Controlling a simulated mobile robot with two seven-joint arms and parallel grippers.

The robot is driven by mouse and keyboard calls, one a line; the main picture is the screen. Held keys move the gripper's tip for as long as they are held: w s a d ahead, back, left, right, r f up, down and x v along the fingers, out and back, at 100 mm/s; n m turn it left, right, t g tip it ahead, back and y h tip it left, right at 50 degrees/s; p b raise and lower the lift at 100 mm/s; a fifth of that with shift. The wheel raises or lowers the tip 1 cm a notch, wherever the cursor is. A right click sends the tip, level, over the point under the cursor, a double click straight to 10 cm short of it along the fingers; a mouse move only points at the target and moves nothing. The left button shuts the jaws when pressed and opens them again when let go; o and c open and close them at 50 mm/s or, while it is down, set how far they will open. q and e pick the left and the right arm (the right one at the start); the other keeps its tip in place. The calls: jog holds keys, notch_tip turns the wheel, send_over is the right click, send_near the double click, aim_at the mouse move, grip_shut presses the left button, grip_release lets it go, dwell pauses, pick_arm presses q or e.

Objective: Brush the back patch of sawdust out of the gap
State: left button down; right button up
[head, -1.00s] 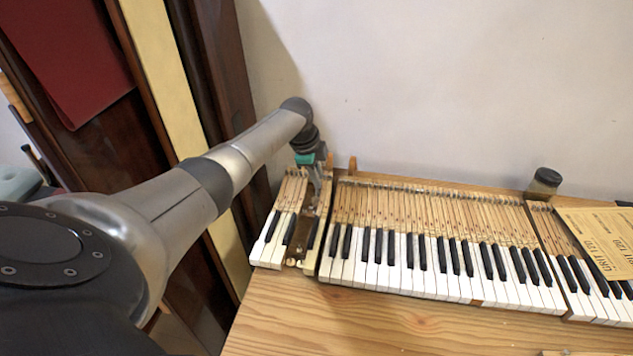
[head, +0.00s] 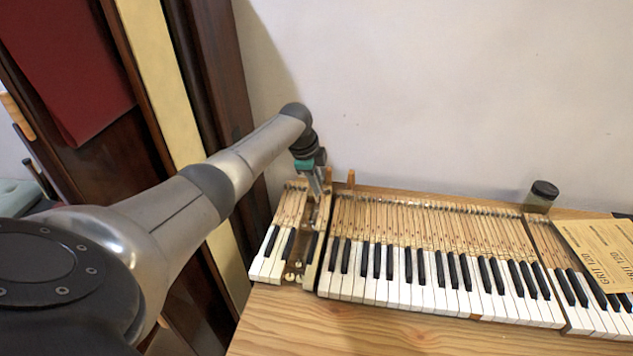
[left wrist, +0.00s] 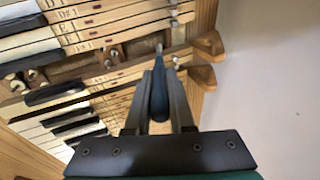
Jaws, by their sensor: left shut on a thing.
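The gap (head: 297,259) is a slot of bare wood between the short left block of keys and the long middle block, with metal pins in it. My left gripper (head: 318,187) is over the back end of this gap, pointing down. In the left wrist view my left gripper (left wrist: 160,82) is shut on a brush with a dark blue handle (left wrist: 159,98). Its narrow pale tip (left wrist: 160,48) reaches towards the back of the gap. The gap floor (left wrist: 130,48) shows there too, but I cannot make out a clear patch of sawdust. My right gripper is out of view.
The middle key block (head: 430,262) lies close on the gap's right side. Wooden end posts (left wrist: 208,43) stand at the back. A dark-lidded jar (head: 541,195) and a sandpaper sheet (head: 600,250) are at right. The front tabletop (head: 400,335) is clear.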

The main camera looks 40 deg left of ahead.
pick_arm(q)
jog(key=shift+r+p, duration=2.55)
jog(key=shift+r, duration=0.2)
